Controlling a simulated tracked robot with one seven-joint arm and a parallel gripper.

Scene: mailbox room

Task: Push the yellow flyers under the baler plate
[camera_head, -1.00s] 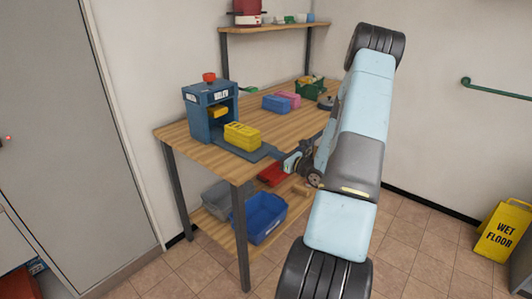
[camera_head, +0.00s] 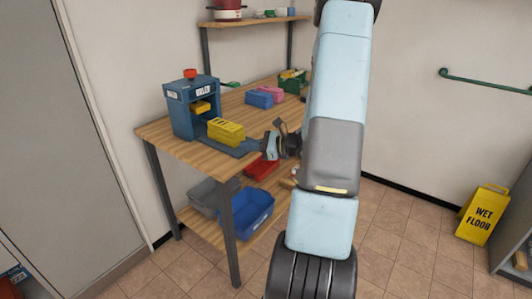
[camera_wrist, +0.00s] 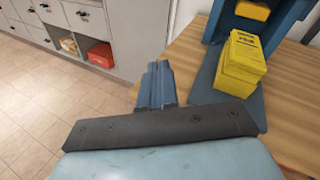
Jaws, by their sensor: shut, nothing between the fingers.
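The yellow flyers (camera_head: 226,131) form a bundled stack on the grey-blue tray (camera_head: 236,150) in front of the blue baler (camera_head: 178,116). The stack also shows at the upper right of the wrist view (camera_wrist: 240,64). It stands outside the baler's mouth. A yellow piece (camera_head: 201,107) sits inside the mouth; I cannot tell whether it is the plate or more flyers. My gripper (camera_head: 266,144) is shut and empty, right of the stack and close to the tray's outer end. Its blue-grey fingers (camera_wrist: 158,84) show in the wrist view, apart from the flyers.
Blue (camera_head: 259,98) and pink (camera_head: 272,90) bundles and a green crate (camera_head: 292,81) stand farther back on the wooden table (camera_head: 165,140). Grey and blue bins (camera_head: 252,207) are on the lower shelf. A wet floor sign (camera_head: 484,214) stands at the right.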

